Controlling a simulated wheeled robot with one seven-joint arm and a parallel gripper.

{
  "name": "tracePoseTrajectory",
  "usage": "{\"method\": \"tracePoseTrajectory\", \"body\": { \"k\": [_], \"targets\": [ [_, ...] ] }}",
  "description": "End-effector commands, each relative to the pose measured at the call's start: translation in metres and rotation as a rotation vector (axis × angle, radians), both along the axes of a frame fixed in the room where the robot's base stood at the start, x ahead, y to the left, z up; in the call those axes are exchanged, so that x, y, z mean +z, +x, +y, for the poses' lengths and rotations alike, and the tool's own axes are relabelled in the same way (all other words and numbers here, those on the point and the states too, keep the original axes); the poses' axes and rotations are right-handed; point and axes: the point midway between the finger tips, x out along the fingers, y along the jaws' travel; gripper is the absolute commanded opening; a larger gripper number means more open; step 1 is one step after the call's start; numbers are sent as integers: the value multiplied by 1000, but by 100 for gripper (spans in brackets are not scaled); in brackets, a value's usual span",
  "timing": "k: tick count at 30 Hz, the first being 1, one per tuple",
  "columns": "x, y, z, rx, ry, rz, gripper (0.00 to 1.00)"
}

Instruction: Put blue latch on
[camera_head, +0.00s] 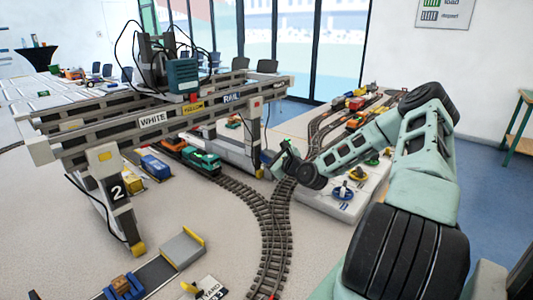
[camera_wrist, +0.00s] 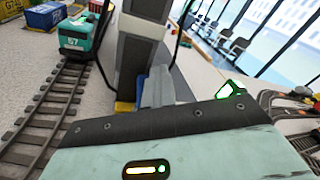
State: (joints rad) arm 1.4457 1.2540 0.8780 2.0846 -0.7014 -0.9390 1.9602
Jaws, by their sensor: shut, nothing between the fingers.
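A small blue part (camera_head: 266,157) sits low on the right leg of the gantry crane, close to my gripper (camera_head: 284,158). In the wrist view a blue part (camera_wrist: 140,87) shows beside a grey block at the foot of the crane leg (camera_wrist: 138,52). I cannot tell for sure that this is the blue latch, nor how it is set. My gripper is shut and empty, just right of the leg. In the wrist view my own teal body fills the lower part and hides what is below.
The gantry crane (camera_head: 152,119) spans the tracks at left. A green locomotive (camera_head: 203,161) stands on rails under it. The curved track (camera_head: 271,230) runs toward me.

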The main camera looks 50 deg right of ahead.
Motion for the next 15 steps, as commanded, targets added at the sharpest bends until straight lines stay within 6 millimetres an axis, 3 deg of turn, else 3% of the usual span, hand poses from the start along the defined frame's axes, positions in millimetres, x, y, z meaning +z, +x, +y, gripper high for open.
{"method": "tracePoseTrajectory", "body": {
  "k": [15],
  "targets": [
    [-7,4,1,2,2,6,0]
  ]
}}
